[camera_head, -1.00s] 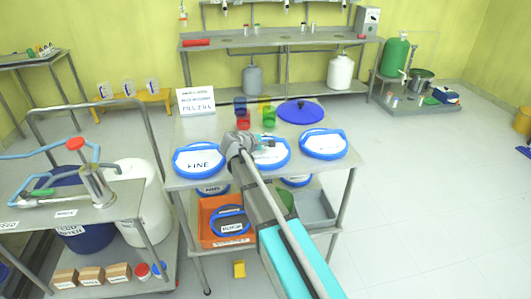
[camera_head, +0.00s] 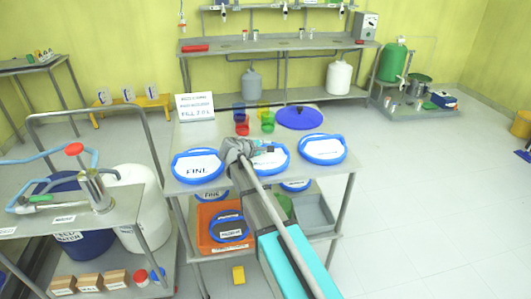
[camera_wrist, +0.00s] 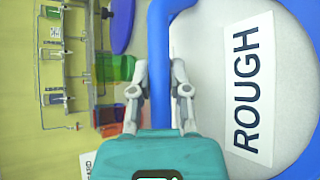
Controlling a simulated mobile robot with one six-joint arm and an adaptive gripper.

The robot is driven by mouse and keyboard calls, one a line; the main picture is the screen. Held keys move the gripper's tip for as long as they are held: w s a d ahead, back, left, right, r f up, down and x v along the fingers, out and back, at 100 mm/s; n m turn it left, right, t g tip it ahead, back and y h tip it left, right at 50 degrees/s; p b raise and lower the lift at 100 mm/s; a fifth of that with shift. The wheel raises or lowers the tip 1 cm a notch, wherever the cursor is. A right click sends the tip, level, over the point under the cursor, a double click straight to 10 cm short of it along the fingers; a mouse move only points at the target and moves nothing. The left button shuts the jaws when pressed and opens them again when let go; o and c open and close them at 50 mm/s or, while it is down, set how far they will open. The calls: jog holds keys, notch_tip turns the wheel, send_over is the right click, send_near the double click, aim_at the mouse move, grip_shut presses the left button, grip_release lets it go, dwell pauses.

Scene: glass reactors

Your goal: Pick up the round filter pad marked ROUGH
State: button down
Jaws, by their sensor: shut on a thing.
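The round filter pad marked ROUGH (camera_wrist: 208,70) fills the right of the wrist view, white with a blue rim and a white label. My gripper (camera_wrist: 160,66) is shut on its blue rim, one finger on each side. In the head view my gripper (camera_head: 238,148) is at the left edge of the middle pad (camera_head: 272,160) on the table's front; the gripper and arm hide part of that pad and its label. I cannot tell whether it touches the table. A pad marked FINE (camera_head: 198,168) lies to its left and another blue-rimmed pad (camera_head: 322,149) to its right.
Behind the pads on the table are coloured cups (camera_head: 243,126), a blue lid (camera_head: 300,117) and a white sign (camera_head: 195,107). An orange bin (camera_head: 206,238) and grey bin (camera_head: 316,212) stand on the shelf below. A cart (camera_head: 75,220) is on the left.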

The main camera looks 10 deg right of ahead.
jog(key=shift+r, duration=0.15)
notch_tip(320, 180, up, 3)
jog(key=p, duration=0.3)
jog(key=s+r+p, duration=0.9)
jog(key=s+p, duration=0.1)
jog(key=s, duration=0.4)
jog(key=shift+a+r, duration=0.25)
jog(key=shift+r, duration=0.15)
